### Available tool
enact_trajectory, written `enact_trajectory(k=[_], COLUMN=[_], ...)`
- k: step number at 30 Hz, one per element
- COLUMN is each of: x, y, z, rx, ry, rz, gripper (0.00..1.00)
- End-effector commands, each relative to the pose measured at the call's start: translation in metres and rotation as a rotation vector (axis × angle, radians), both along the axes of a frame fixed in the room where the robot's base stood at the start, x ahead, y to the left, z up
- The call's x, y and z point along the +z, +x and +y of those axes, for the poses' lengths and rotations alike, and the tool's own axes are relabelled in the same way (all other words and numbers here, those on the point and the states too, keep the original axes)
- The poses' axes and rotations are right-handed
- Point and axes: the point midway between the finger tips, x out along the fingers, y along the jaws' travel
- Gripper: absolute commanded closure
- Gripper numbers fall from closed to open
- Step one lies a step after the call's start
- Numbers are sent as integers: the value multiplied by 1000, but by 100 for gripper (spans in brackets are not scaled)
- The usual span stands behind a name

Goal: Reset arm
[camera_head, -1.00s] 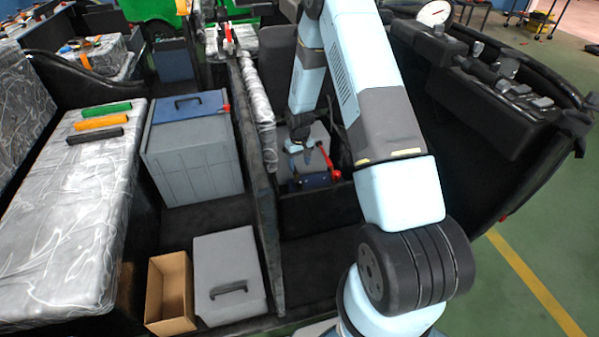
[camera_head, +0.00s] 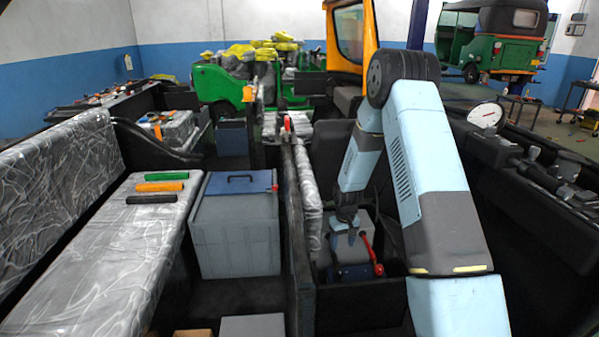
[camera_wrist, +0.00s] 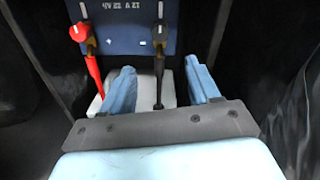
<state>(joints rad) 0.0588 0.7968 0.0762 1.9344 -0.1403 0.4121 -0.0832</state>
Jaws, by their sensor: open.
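My gripper (camera_head: 345,236) hangs down inside the dark compartment of the vehicle, right of the tall partition. In the wrist view my gripper (camera_wrist: 160,82) is open, its two light-blue fingers spread apart. A red-handled lever (camera_head: 373,256) stands just right of my gripper in the head view. In the wrist view the red lever (camera_wrist: 83,35) is at the upper left, outside the fingers. A black lever (camera_wrist: 159,50) shows between the lines of the two fingers, rising to a blue panel (camera_wrist: 120,18). Whether a finger touches it I cannot tell.
A grey box with a blue lid (camera_head: 236,235) stands left of the partition (camera_head: 300,250). Green, orange and black bars lie on the plastic-wrapped bench (camera_head: 110,270). A dark console with a gauge (camera_head: 486,115) is on the right. Parked vehicles stand behind.

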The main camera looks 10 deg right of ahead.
Motion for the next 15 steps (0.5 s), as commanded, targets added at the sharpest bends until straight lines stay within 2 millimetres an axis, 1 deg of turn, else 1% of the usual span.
enact_trajectory(k=[5, 6, 8, 9, 15], x=[50, 64, 86, 100, 167], y=[-1, -3, -6, -9, -27], z=[-1, -2, -2, -2, -4], rx=[-9, -12, -18, -21, -42], ry=[-8, -11, -14, -16, -24], rz=[-34, -43, -58, -67, -111], gripper=[39, 39, 39, 39, 39])
